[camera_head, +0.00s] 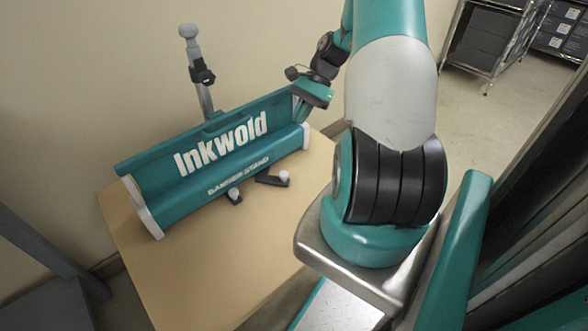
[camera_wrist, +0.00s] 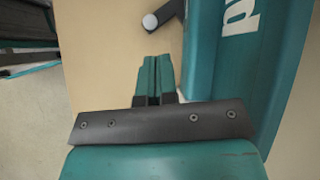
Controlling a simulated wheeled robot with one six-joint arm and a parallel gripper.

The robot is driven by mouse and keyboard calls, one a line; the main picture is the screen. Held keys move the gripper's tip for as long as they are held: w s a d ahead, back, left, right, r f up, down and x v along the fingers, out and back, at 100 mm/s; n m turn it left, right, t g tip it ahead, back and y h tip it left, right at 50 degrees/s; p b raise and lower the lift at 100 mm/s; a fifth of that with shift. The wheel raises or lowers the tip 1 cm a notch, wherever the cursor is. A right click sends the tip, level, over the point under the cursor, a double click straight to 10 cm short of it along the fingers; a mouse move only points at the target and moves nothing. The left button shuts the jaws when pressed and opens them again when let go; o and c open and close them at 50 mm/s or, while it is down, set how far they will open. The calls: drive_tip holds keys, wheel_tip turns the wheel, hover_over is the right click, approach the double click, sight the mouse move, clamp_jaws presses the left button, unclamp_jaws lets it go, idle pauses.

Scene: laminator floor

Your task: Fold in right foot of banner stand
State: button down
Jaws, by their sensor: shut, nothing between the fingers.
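The teal banner stand (camera_head: 215,160) lies on a wooden table, lettered "Inkwold", with white end caps. Its right foot (camera_head: 270,180), a dark bar with a white knob, sticks out from the front near the stand's right half. My gripper (camera_head: 298,110) is by the stand's right end, partly hidden there. In the wrist view its teal fingers (camera_wrist: 155,65) are together and empty, beside the stand (camera_wrist: 235,80). A foot with a white knob (camera_wrist: 150,21) lies beyond the fingertips, apart from them.
A pole with a dark clamp (camera_head: 203,75) rises behind the stand, by the wall. The table (camera_head: 200,275) is clear in front of the stand. A shelf rack with dark boxes (camera_head: 480,40) stands at the back right.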

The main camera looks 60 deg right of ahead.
drive_tip(key=s+d+f+m+t, duration=0.1)
drive_tip(key=s+d+f+m, duration=0.3)
drive_tip(key=s+d+f, duration=0.15)
drive_tip(key=b, duration=0.4)
approach(287, 179)
wheel_tip(287, 179, down, 4)
drive_tip(key=shift+r, duration=0.2)
drive_tip(key=shift+w+a, duration=0.2)
drive_tip(key=shift+a, duration=0.35)
drive_tip(key=shift+w+a, duration=0.25)
drive_tip(key=shift+a, duration=0.35)
drive_tip(key=shift+w+a, duration=0.2)
drive_tip(key=shift+a, duration=0.35)
